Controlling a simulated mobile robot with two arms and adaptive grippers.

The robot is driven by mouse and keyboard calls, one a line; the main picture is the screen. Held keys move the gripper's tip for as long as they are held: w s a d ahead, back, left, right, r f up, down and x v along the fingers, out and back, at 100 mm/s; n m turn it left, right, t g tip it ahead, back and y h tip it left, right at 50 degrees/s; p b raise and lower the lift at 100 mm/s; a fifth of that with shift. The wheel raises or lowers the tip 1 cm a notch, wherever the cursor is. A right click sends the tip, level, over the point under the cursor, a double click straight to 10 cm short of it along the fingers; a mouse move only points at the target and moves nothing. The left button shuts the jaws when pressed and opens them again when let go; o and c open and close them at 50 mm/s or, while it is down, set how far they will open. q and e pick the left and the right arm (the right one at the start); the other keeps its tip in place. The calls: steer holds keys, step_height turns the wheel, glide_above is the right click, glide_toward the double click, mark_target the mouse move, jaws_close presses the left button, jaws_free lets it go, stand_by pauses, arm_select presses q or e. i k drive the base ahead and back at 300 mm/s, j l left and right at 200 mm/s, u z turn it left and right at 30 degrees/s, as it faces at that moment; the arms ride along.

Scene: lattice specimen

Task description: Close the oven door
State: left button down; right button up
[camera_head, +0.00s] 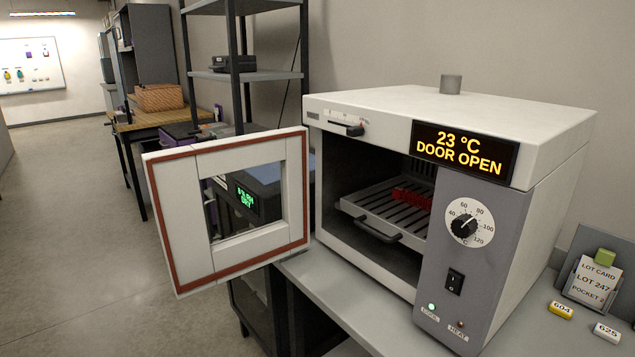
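The oven (545,160) is a white box with a grey front panel, standing on a grey bench. Its display (463,150) reads "23 °C DOOR OPEN". The oven door (180,233), a white frame with a red-brown seal and a window, stands swung wide open to the left, beyond the bench edge. Inside the open chamber is a slatted rack tray (385,208) with a handle, and a red lattice-like object (411,197) lies on it. Neither of my grippers shows in this view.
A shelf rack (245,76) stands behind the door. The floor on the left (75,220) is clear.

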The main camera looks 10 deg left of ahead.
mark_target(194, 265)
steer(key=j+z, duration=0.1)
steer(key=z, duration=0.3)
steer(key=j+z, duration=0.2)
steer(key=z, duration=0.25)
steer(key=j+z, duration=0.2)
steer(key=j, duration=0.35)
steer(key=j+z, duration=0.25)
steer(key=j, duration=0.35)
steer(key=j+z, duration=0.2)
steer(key=j, duration=0.35)
steer(key=k+j+z, duration=0.2)
steer(key=j, duration=0.35)
steer(key=k+j, duration=0.1)
steer(key=j, duration=0.35)
steer(key=k+j, duration=0.1)
steer(key=j, duration=0.4)
steer(key=k+j, duration=0.1)
steer(key=j, duration=0.35)
steer(key=k+j, duration=0.1)
steer(key=j, duration=0.35)
steer(key=k+j+z, duration=0.15)
